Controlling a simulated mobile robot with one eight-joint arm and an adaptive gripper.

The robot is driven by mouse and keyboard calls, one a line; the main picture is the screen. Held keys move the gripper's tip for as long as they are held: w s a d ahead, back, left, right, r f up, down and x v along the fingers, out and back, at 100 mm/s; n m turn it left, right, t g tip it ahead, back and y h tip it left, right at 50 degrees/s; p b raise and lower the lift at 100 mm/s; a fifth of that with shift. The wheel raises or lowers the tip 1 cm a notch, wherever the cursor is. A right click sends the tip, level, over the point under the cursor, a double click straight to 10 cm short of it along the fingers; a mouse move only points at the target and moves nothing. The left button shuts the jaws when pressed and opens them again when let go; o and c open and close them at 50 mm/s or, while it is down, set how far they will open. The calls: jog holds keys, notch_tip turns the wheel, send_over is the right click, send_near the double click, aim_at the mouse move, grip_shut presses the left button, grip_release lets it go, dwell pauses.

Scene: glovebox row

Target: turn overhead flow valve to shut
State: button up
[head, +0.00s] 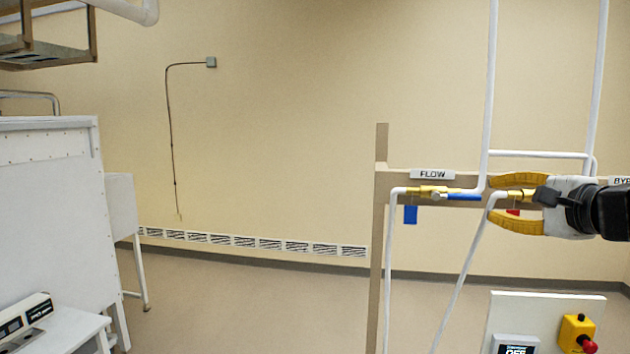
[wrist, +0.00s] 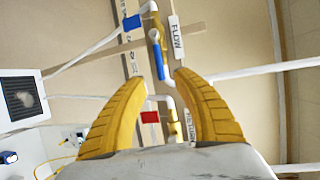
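The flow valve (head: 434,190) is a brass valve on a white pipe, just below the FLOW label (head: 433,174). Its blue lever (head: 464,197) lies roughly level, pointing right along the pipe run. In the wrist view the blue lever (wrist: 157,54) shows ahead of the fingertips, beside the FLOW label (wrist: 175,38). My gripper (head: 490,200) is open and empty, with its yellow fingers apart, to the right of the lever in the head view. In the wrist view my gripper (wrist: 158,78) has the lever's end near the gap between its tips; I cannot tell whether they touch.
A second brass valve (wrist: 173,122) with a red tag (wrist: 149,117) is between my fingers in the wrist view. A blue tag (head: 410,215) hangs below the flow valve. White pipes surround the tan frame (head: 378,240). A panel with an emergency button (head: 578,333) stands below.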

aim_at(469, 198)
jog(key=p+x, duration=0.1)
jog(key=x, duration=0.8)
jog(key=shift+w+f+p, duration=0.1)
jog(key=shift+w+p, duration=0.05)
jog(key=shift+p, duration=0.15)
grip_shut()
